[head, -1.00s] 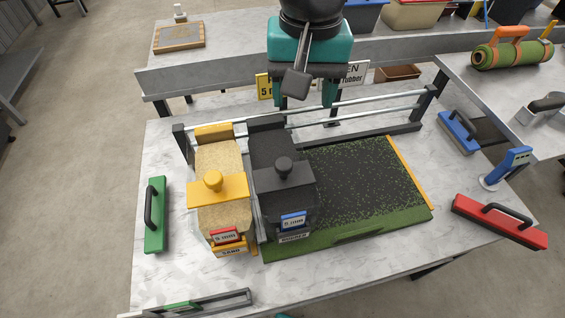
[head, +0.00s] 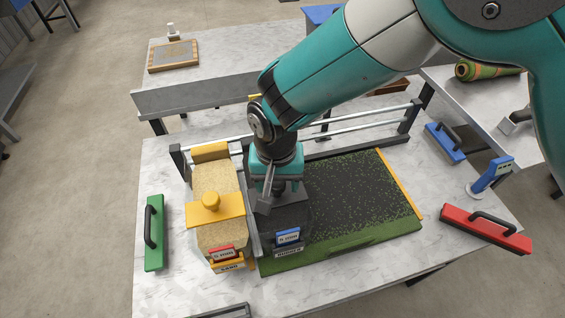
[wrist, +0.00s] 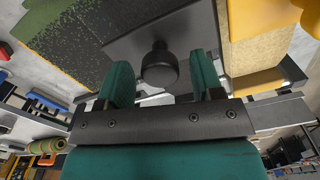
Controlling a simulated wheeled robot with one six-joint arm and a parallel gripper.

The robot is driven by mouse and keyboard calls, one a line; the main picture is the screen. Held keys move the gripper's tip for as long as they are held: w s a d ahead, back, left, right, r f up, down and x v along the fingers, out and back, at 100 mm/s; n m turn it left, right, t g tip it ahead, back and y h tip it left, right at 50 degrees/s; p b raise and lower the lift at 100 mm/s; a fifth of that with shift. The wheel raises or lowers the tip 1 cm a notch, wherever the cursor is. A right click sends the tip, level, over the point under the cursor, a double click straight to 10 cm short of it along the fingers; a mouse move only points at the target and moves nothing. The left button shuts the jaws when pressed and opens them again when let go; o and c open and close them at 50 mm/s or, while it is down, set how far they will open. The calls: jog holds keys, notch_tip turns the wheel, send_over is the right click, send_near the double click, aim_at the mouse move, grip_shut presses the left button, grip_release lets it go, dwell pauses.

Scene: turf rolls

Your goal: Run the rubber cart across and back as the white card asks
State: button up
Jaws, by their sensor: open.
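The black rubber cart (head: 290,216) stands at the left end of the green turf strip (head: 362,195), which is speckled with dark crumbs. A blue tag (head: 288,237) is on its front. My gripper (head: 268,196) is over the cart in the head view and hides its knob. In the wrist view the black knob (wrist: 159,65) shows between my two open teal fingers (wrist: 160,82), with no finger seen closed on it. The yellow sand cart (head: 215,210) stands just left of the rubber cart, with a red tag. The white card is hidden behind my arm.
A green-backed float (head: 154,232) lies at the left, a red one (head: 485,229) at the right and a blue one (head: 445,142) behind it. A blue device (head: 489,177) stands at the right. Rails (head: 350,128) run along the back. The turf right of the cart is clear.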

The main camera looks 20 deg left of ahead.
jog(key=shift+f, duration=0.7)
grip_shut()
